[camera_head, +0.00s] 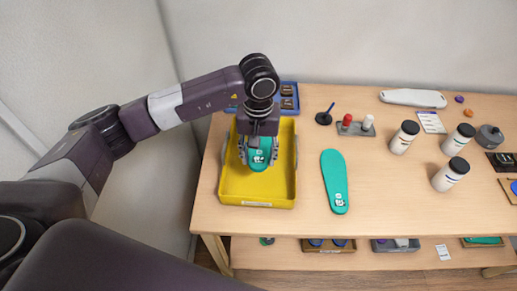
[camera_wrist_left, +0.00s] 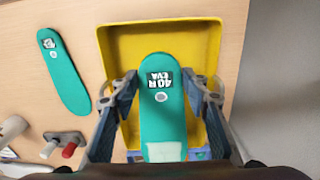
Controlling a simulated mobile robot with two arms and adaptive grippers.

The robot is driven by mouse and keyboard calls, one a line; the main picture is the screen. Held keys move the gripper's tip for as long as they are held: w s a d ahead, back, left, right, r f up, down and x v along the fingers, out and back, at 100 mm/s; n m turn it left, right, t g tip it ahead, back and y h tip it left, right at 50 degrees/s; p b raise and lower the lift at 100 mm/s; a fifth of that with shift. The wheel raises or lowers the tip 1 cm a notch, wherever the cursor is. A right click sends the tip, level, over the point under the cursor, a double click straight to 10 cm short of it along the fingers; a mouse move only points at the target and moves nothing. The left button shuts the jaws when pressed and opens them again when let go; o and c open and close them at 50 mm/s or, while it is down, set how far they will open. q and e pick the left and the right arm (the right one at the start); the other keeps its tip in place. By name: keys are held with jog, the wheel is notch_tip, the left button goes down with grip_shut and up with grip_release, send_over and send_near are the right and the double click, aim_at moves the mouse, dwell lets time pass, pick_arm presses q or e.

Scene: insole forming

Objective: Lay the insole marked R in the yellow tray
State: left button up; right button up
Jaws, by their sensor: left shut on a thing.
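The tray's floor shows around the insole in the left wrist view (camera_wrist_left: 120,45). I cannot tell whether the insole touches the floor. A second teal insole (camera_head: 334,178) lies on the table right of the tray; its mark is too small to read. My right gripper is out of view.
Behind the tray is a blue tray (camera_head: 290,90). White bottles (camera_head: 403,140), a red-knobbed stamp holder (camera_head: 347,120) and a white form (camera_head: 412,98) stand to the right. Bare table (camera_head: 385,195) lies right of the second insole. Bins sit on a lower shelf (camera_head: 375,258).

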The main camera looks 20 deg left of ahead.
pick_arm(q)
notch_tip(320, 180, down, 4)
jog(key=shift+w+r+b, duration=0.1)
jog(key=shift+b, duration=0.4)
jog(key=shift+f, duration=0.4)
jog(key=b, duration=0.2)
send_over(259, 186)
notch_tip(259, 186, down, 4)
jog(key=shift+f, duration=0.15)
notch_tip(259, 186, down, 2)
jog(key=shift+f, duration=0.2)
jog(key=shift+f+b, duration=0.95)
jog(key=shift+b, duration=0.45)
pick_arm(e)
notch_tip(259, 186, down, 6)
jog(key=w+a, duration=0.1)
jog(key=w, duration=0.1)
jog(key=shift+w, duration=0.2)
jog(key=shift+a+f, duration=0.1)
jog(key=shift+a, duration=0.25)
pick_arm(q)
jog(key=shift+f+b, duration=0.45)
jog(key=shift+b, duration=0.15)
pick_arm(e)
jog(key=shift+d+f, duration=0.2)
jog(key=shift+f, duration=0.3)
pick_arm(q)
jog(key=o, duration=1)
